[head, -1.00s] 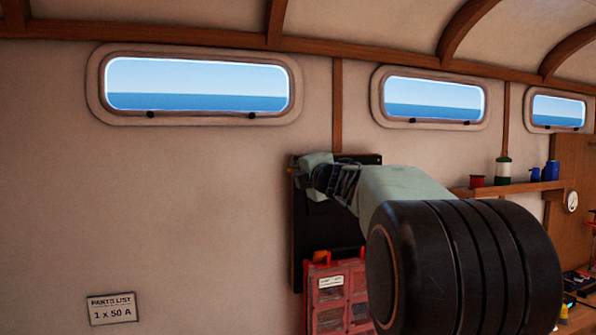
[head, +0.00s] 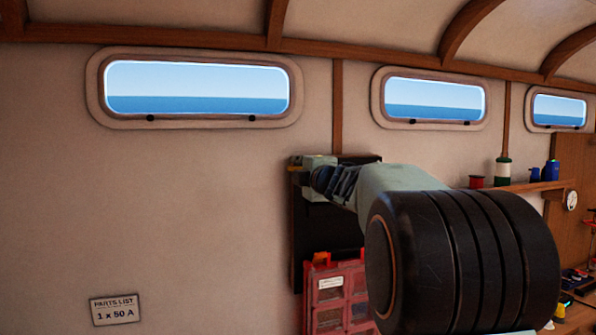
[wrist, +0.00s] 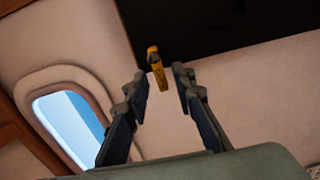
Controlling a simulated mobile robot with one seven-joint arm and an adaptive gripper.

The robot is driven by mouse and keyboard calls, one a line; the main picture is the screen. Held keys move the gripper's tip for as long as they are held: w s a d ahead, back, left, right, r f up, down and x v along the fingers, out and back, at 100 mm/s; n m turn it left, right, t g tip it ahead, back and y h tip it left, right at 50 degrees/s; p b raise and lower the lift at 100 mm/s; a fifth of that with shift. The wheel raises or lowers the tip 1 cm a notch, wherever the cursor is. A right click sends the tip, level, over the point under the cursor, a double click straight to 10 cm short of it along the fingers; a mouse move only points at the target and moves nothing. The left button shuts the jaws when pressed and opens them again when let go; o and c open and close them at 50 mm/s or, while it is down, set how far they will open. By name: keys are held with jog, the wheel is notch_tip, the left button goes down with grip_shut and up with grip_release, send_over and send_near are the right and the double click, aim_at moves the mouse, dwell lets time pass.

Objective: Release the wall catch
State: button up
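The wall catch looks like a small yellow lever (wrist: 157,68) with a dark pivot, at the edge of a black wall board. In the wrist view it lies between and just beyond my fingertips, with a visible gap on each side. In the head view a small yellow bit (head: 295,169) shows at the board's upper left corner, next to my gripper (head: 302,177). My gripper, also in the wrist view (wrist: 159,76), is open with nothing between its pads. My arm hides much of the board in the head view.
The black board (head: 308,225) is on the wall. A red compartment case (head: 331,283) is below my arm. A shelf (head: 520,187) with spools and bottles is at right. The wall left of the board is bare except for a parts list sign (head: 114,310).

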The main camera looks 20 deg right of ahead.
jog(key=s, duration=0.7)
jog(key=shift+s, duration=0.25)
jog(key=shift+a, duration=0.1)
